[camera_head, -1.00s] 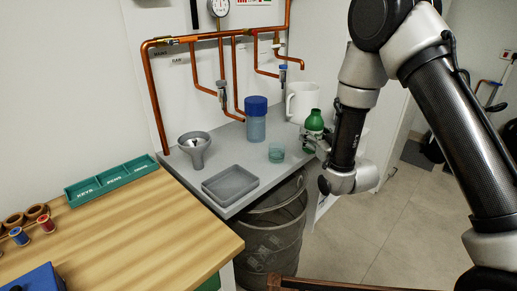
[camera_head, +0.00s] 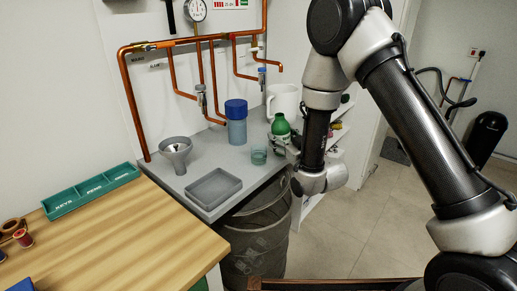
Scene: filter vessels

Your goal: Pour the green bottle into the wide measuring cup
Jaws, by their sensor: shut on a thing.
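The green bottle (camera_head: 281,126) is upright at the right end of the grey bench. My gripper (camera_head: 287,147) is shut on its lower part and comes from the right. The gripper fingers are small and partly hidden, and I cannot tell whether the bottle's base touches the bench. A small clear teal cup (camera_head: 258,156) stands just left of the bottle, apart from it. A white jug with a handle (camera_head: 283,99) stands behind the bottle. I cannot tell from markings which vessel is the wide measuring cup.
A blue-lidded container (camera_head: 236,124) stands left of the jug. A grey funnel (camera_head: 176,154) and grey tray (camera_head: 213,189) sit further left on the bench (camera_head: 196,179). Copper pipes (camera_head: 133,103) run behind. A mesh bin (camera_head: 257,240) stands below the bench's front edge.

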